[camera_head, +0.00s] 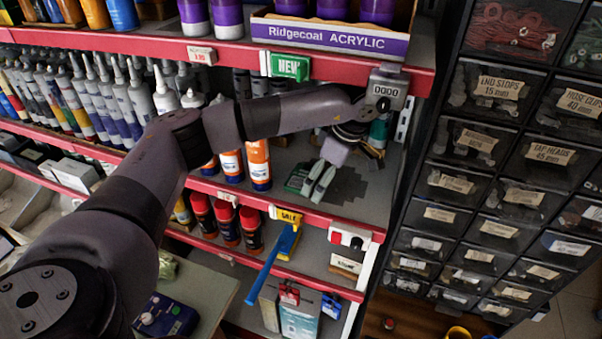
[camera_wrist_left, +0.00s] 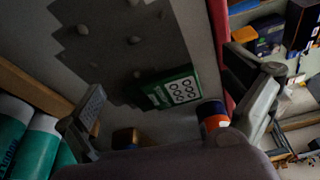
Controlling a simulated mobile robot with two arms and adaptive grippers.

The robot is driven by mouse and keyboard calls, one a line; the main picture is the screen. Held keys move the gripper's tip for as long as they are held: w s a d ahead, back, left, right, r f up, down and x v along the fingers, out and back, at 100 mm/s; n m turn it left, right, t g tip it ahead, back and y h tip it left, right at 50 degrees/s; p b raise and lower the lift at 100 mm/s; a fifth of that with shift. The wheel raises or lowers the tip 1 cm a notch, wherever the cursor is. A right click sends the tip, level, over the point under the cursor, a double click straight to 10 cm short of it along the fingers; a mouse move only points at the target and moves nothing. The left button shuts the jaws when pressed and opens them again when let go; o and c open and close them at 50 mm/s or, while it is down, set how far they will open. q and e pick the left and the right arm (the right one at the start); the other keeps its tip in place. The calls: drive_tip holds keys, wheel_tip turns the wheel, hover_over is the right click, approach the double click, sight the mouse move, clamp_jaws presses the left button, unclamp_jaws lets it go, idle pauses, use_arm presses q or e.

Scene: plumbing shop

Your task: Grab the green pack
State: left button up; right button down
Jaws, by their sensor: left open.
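The green pack (camera_wrist_left: 168,92) lies on the grey shelf in the left wrist view, with a pale panel of dark ring marks on its face. It lies between the spread fingers of my left gripper (camera_wrist_left: 172,106), apart from both of them. In the head view the green pack (camera_head: 296,178) shows partly, just left of the fingertips of my left gripper (camera_head: 317,182). The gripper points down and is open and empty. My right gripper is not in view.
Orange and white tubes (camera_head: 258,165) stand left of the pack. The shelf's red front edge (camera_head: 270,205) runs below it. An upper shelf (camera_head: 130,45) with purple-labelled tubes lies above. A cabinet of small drawers (camera_head: 470,180) stands to the right. Dark-green cylinders (camera_wrist_left: 30,140) show in the wrist view.

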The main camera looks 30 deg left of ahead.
sight(303, 177)
use_arm(q)
drive_tip(key=shift+a, duration=0.35)
drive_tip(key=shift+w+a+p, duration=0.15)
drive_tip(key=shift+a+p, duration=0.2)
drive_tip(key=a+p, duration=0.2)
drive_tip(key=a, duration=0.2)
drive_tip(key=shift+a+r+p, duration=0.1)
drive_tip(key=shift+a+p, duration=0.05)
drive_tip(key=shift+p, duration=0.2)
drive_tip(key=shift+s+f+p, duration=0.2)
drive_tip(key=shift+f+p, duration=0.1)
drive_tip(key=shift+f, duration=0.35)
drive_tip(key=shift+w+f, duration=0.1)
drive_tip(key=shift+f, duration=0.1)
drive_tip(key=shift+c, duration=0.6)
drive_tip(key=c, duration=1.2)
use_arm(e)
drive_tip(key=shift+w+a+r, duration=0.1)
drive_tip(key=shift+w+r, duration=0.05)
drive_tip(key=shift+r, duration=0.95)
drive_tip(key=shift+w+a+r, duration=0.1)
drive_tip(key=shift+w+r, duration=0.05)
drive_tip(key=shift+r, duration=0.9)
